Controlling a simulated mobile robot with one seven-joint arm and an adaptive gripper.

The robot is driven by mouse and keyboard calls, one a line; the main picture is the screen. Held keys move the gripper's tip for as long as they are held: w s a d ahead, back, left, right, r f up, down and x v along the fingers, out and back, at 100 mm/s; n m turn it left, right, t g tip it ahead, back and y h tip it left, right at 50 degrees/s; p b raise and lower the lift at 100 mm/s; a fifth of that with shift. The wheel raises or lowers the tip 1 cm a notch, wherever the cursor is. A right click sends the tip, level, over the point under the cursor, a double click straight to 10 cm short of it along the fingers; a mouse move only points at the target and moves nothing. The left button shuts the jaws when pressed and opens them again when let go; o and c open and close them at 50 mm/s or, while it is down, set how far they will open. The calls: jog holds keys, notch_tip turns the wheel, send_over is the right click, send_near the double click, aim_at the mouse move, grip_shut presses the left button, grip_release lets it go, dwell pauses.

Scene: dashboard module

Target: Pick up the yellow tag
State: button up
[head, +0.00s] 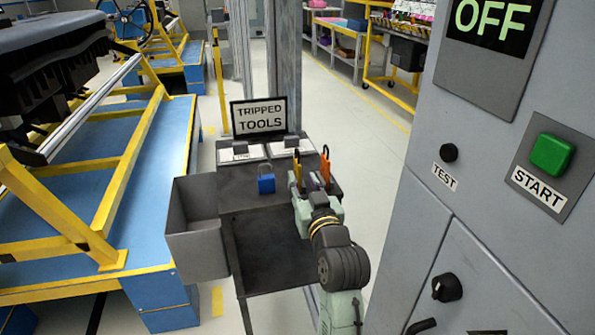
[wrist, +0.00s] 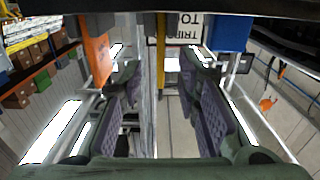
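The yellow tag (head: 297,169) stands at the right of the dark tool stand, left of the orange tag (head: 325,167). In the wrist view the yellow tag (wrist: 160,48) appears edge-on as a narrow strip between my gripper's fingers. My gripper (wrist: 160,85) is open, with a clear gap on both sides of the tag. The orange tag (wrist: 97,52) is outside the fingers on the left of the wrist view. In the head view my gripper (head: 310,188) is at the stand's right side and partly hides the bases of the tags.
A blue padlock (head: 266,183) sits left of the tags. The "TRIPPED TOOLS" sign (head: 259,115) stands behind. A grey bin (head: 197,245) hangs at the stand's left. The grey control cabinet (head: 440,225) is close on the right. The lower shelf (head: 270,255) is bare.

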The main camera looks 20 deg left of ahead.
aim_at(300, 177)
jog(key=p+x, duration=0.1)
jog(key=x, duration=0.4)
jog(key=shift+w+a+f+p, duration=0.15)
jog(key=shift+w+a+p, duration=0.15)
jog(key=shift+p, duration=0.1)
grip_shut()
